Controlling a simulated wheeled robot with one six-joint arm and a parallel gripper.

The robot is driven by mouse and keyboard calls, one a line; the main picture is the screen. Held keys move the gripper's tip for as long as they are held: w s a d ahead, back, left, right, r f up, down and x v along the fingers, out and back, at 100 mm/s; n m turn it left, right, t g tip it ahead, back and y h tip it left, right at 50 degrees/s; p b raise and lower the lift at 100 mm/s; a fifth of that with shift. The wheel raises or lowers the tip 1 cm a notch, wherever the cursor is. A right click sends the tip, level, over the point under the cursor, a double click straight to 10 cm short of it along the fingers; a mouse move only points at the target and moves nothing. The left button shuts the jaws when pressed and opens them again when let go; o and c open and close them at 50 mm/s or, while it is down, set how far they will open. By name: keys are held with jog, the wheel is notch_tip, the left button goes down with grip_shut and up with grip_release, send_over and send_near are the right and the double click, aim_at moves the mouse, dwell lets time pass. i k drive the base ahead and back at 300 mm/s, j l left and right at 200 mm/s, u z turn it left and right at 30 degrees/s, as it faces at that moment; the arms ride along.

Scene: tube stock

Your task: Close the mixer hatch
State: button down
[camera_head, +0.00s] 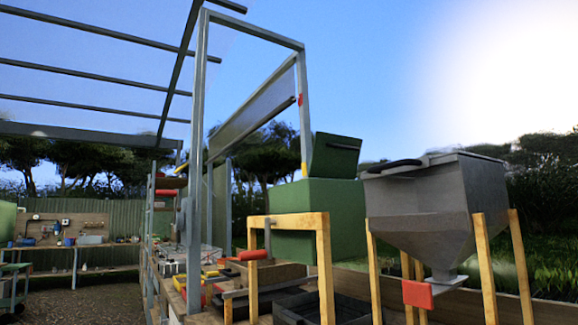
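A green box-shaped machine (335,205), which looks like the mixer, stands right of centre behind a yellow wooden frame. Its green hatch (334,157) is tilted up from the top and stands open, with a dark handle bar near its upper edge. The hinge cannot be made out. My gripper is not in view, so its state does not show.
A grey hopper (437,210) on yellow wooden legs stands to the right, with a red plate (417,294) at its outlet. A tall grey metal frame (197,150) rises left of the mixer. Dark trays (300,308) lie below. A workbench (75,249) stands far left.

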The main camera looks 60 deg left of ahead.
aim_at(334, 157)
jog(key=u, duration=1.3)
